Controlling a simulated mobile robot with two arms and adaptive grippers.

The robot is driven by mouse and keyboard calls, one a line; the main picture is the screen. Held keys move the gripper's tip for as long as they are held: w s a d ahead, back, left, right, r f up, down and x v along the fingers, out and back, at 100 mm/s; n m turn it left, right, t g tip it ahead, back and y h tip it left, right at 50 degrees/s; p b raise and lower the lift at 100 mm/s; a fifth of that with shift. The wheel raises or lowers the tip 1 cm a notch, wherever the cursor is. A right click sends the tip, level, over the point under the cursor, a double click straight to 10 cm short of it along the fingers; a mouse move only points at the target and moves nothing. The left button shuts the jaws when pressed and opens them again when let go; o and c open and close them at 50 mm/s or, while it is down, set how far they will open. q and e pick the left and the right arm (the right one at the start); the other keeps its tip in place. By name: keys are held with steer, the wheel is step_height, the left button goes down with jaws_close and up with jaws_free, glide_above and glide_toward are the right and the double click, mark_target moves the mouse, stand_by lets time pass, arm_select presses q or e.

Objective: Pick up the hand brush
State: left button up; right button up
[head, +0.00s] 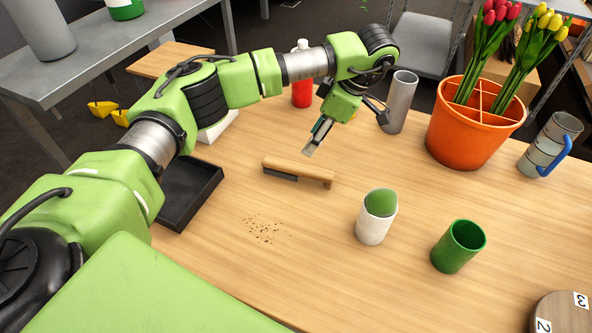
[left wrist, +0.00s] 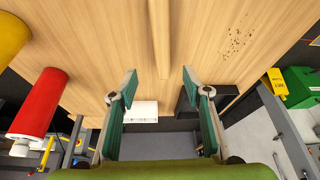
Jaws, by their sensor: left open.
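The hand brush (head: 312,174) lies on the wooden table, a long pale wooden body with dark bristles low on its left part. In the left wrist view the brush (left wrist: 159,38) is a narrow wooden strip running from the top edge down toward the space between my fingers. My left gripper (head: 315,140) is open and empty, above and just behind the brush in the head view. Its two green fingers (left wrist: 158,82) stand wide apart in the left wrist view, one on each side of the brush's line. My right gripper is not in view.
Dark crumbs (head: 264,229) lie in front of the brush. A black tray (head: 205,194) is left. A white cup (head: 372,229) and green cup (head: 458,247) stand at front right. A grey cylinder (head: 399,103) and orange tulip bucket (head: 470,137) stand behind, right.

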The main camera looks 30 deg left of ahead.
mark_target(293, 165)
arm_select(q)
steer(key=p+x, duration=0.1)
steer(key=x, duration=0.6)
steer(key=shift+s+a+f, duration=0.15)
steer(key=shift+a+f, duration=0.05)
steer(key=shift+f, duration=0.1)
steer(key=p+x, duration=0.2)
steer(key=x, duration=0.2)
steer(key=shift+s+a, duration=0.15)
steer(key=shift+s, duration=0.05)
steer(key=shift+a+f, duration=0.2)
steer(key=shift+f, duration=0.3)
steer(key=c, duration=1.2)
